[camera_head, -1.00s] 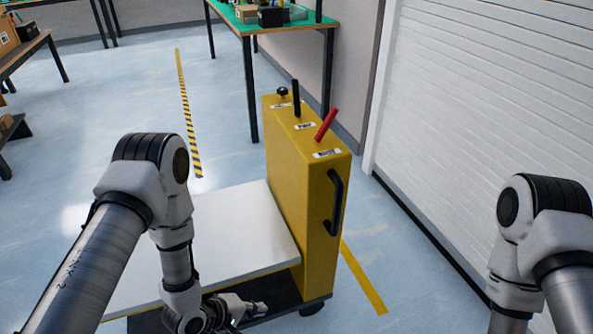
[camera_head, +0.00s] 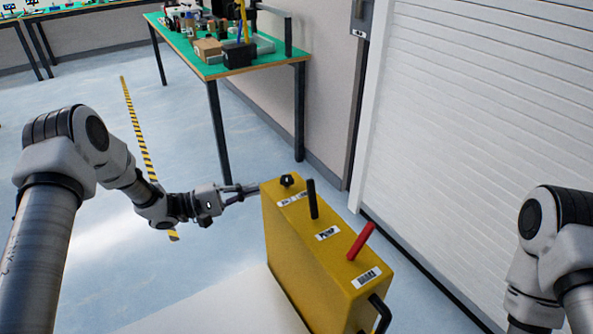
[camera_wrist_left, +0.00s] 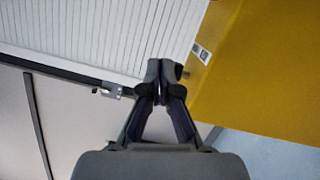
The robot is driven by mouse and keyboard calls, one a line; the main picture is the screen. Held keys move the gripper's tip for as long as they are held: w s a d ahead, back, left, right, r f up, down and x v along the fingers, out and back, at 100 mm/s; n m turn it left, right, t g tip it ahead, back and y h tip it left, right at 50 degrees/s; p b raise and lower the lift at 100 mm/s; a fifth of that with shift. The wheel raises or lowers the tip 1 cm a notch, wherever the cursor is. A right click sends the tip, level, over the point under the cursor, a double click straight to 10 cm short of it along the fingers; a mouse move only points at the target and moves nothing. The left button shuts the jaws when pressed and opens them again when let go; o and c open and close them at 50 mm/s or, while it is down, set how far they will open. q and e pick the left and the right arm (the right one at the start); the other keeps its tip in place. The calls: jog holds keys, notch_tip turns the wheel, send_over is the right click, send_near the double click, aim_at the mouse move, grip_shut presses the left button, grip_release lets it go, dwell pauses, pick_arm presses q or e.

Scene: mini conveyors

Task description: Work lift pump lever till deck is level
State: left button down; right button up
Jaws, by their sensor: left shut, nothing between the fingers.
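The yellow lift unit (camera_head: 315,255) stands at the lower middle of the head view. On its top are a black knob (camera_head: 287,180), a black lever (camera_head: 313,199) beside a label reading PUMP, and a red lever (camera_head: 361,241). The white deck (camera_head: 235,308) shows only partly at the bottom edge, so its level cannot be judged. My left gripper (camera_head: 255,188) is shut and empty, just left of the unit's top near the knob. In the left wrist view the closed fingers (camera_wrist_left: 158,75) are beside the yellow unit (camera_wrist_left: 255,75). My right gripper is out of view.
A green-topped table (camera_head: 205,66) with boxes and tools stands behind the unit. A white shutter (camera_head: 480,120) closes off the right side. Floor with a striped tape line (camera_head: 140,135) is clear to the left.

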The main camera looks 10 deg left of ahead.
aim_at(313, 199)
pick_arm(q)
jog(key=x, duration=1)
jog(key=shift+d, duration=0.2)
jog(key=shift+s+d+r+p, duration=0.2)
jog(key=shift+s+d+p, duration=0.15)
jog(key=shift+s+d, duration=0.1)
jog(key=shift+s+d+r+p, duration=0.15)
jog(key=shift+s+d+p, duration=0.2)
jog(key=shift+s+d, duration=0.15)
jog(key=shift+s+d+r, duration=0.1)
jog(key=shift+s+d, duration=0.2)
jog(key=shift+s, duration=0.15)
